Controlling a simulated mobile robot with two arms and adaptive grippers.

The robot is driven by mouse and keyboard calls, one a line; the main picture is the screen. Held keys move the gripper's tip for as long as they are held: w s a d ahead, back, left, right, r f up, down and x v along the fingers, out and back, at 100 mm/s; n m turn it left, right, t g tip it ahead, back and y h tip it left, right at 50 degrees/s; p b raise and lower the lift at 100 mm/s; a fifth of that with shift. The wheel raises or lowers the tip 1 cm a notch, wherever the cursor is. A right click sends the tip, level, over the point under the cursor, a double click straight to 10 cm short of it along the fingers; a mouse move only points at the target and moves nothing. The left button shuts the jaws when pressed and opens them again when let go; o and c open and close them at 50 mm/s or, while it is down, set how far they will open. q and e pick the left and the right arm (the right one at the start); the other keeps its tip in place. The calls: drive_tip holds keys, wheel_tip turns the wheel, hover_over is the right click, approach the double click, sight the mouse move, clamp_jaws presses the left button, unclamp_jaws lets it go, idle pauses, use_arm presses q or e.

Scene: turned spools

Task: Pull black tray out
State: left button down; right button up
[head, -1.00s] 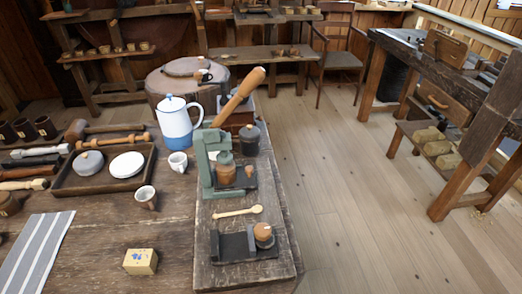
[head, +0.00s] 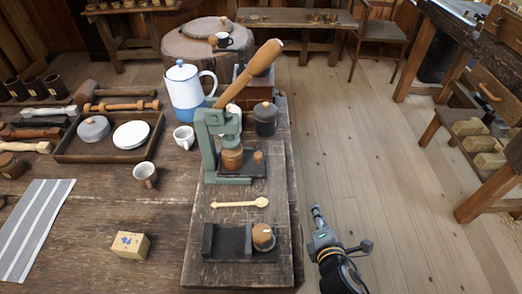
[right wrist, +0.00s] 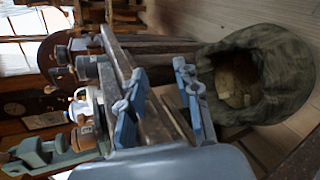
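A black tray (head: 230,242) lies at the near end of the raised plank on the bench. It has an upright black block at its left and a round wooden-topped pot (head: 263,236) at its right. A second flat black piece (head: 255,170) with a small wooden knob sits at the base of the green lever press (head: 208,150). My right gripper (head: 317,212) is right of the plank, beyond its edge and apart from both black pieces. In the right wrist view its two fingers (right wrist: 162,103) are spread with nothing between them. My left gripper is not in view.
A wooden spoon (head: 240,203) lies between the press and the near tray. A black lidded jar (head: 265,118) stands behind the press. A small yellow box (head: 130,245) and a cup (head: 145,174) are to the left. Floor right of the bench is open.

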drive_tip(key=w+a+r+n+t+y, duration=0.1)
drive_tip(key=a+r+n+t+y, duration=0.2)
drive_tip(key=a+r+n, duration=0.35)
drive_tip(key=n+y, duration=0.3)
drive_tip(key=n, duration=0.7)
approach(261, 157)
drive_tip(key=shift+s+d+f+m+t, duration=0.15)
drive_tip(key=shift+s+d+f+t, duration=0.1)
drive_tip(key=shift+s+d, duration=0.3)
drive_tip(key=shift+s+d+f+m+t, duration=0.15)
drive_tip(key=shift+s+d+f, duration=0.1)
drive_tip(key=shift+s+d, duration=0.25)
drive_tip(key=shift+s+a+r+n+y, duration=0.15)
drive_tip(key=shift+a+n+y, duration=0.3)
drive_tip(key=shift+n, duration=0.2)
drive_tip(key=shift+a, duration=0.2)
use_arm(q)
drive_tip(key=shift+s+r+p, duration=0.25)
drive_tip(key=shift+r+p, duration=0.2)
drive_tip(key=shift+p, duration=0.1)
use_arm(e)
drive_tip(key=x, duration=1.3)
drive_tip(key=shift+w+a, duration=0.1)
drive_tip(key=shift+w, duration=0.25)
clamp_jaws()
